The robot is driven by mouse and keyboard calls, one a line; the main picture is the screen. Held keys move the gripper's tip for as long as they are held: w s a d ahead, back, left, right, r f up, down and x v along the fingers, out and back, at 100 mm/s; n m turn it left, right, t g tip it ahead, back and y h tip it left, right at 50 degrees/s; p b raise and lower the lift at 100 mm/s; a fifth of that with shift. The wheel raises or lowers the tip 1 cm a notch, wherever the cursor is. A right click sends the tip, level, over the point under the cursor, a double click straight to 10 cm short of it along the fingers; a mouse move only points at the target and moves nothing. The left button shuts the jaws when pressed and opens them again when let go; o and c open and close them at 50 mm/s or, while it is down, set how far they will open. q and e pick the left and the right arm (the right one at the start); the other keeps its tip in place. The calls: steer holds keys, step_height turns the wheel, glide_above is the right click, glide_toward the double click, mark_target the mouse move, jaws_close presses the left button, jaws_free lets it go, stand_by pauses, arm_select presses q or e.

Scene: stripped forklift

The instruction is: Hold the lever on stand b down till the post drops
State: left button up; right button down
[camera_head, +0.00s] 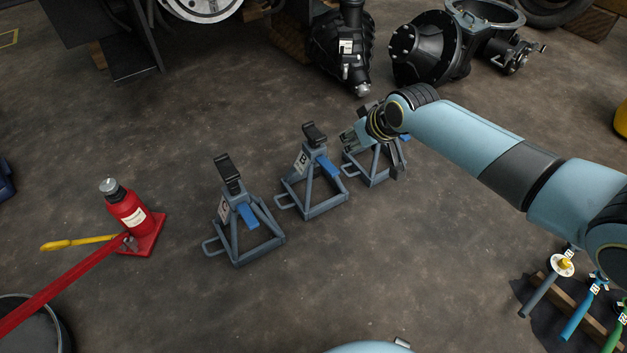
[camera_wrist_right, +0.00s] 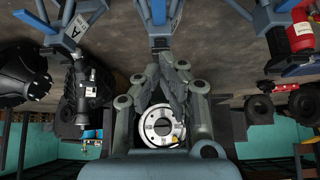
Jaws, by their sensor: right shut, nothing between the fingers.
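Stand b (camera_head: 285,187), a blue-grey steel frame marked B, stands in the middle of a row of three. Its black-topped post (camera_head: 314,136) is raised above the frame. Its blue lever (camera_head: 327,167) sticks out on the right side, angled down. My right gripper (camera_head: 347,138) is shut and empty, above and to the right of the lever, with a gap between them in the picture. In the right wrist view my gripper (camera_wrist_right: 163,68) shows closed fingers, with a blue lever (camera_wrist_right: 159,43) just beyond them. My left gripper is out of view.
Another stand (camera_head: 240,263) is at left; stand A (camera_head: 378,184) is partly behind my right gripper. A red bottle jack (camera_head: 128,212) with a long handle stands further left. Black machine parts (camera_head: 425,48) lie at the back. The floor in front of the stands is clear.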

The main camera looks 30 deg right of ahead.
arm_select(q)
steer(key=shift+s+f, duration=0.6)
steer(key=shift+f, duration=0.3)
arm_select(e)
steer(key=shift+w+d+f, duration=0.25)
steer(key=shift+w+f, duration=0.05)
steer(key=shift+w, duration=0.35)
